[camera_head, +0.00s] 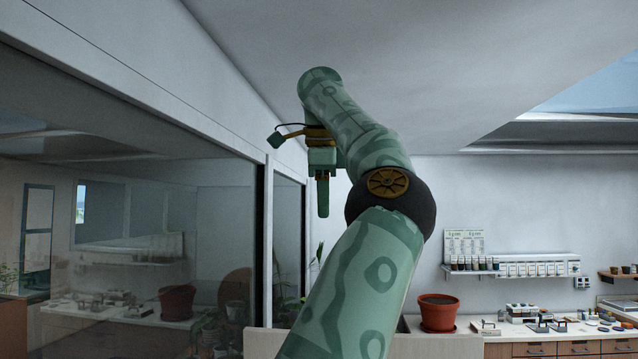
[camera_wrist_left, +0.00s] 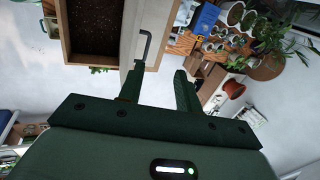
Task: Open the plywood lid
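My left gripper (camera_head: 322,200) is raised high in the head view, its fingers pointing down. In the left wrist view my left gripper (camera_wrist_left: 157,82) has its two dark green fingers apart, with nothing between them. Beyond the fingertips is a greyish-beige panel (camera_wrist_left: 158,25) with a thin dark bar handle (camera_wrist_left: 144,45); it may be the plywood lid, but its material is hard to tell. The handle lies near the left-hand finger in the picture; contact cannot be told. I cannot make out the lid in the head view. My right gripper is not in view.
A wooden box of dark soil (camera_wrist_left: 95,25) lies beside the panel. Shelves with pots (camera_wrist_left: 222,30) are at right. In the head view, a red pot (camera_head: 438,313) stands on a counter, a pale board (camera_head: 440,346) crosses the bottom, and a glass partition (camera_head: 120,220) is at left.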

